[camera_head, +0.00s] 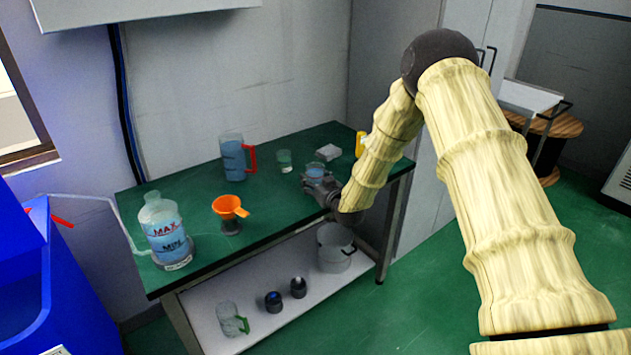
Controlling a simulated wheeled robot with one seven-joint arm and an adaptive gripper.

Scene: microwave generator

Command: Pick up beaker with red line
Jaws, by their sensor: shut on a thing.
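My gripper (317,182) is at the end of my arm, over the right part of the green table. It is shut on a small clear beaker (316,170) with blue liquid. The beaker looks upright; its lower part is hidden by the gripper, and I cannot make out a red line on it. I cannot tell whether it touches the table. Another small clear beaker (285,161) with pale greenish content stands to the left, apart from the gripper.
On the green table (200,205) stand a blue-filled jug with a red handle (234,160), an orange funnel (229,207), a large MAX/MIN bottle (164,230), a white block (328,152) and a yellow object (360,144). The lower shelf holds a grey bucket (335,250).

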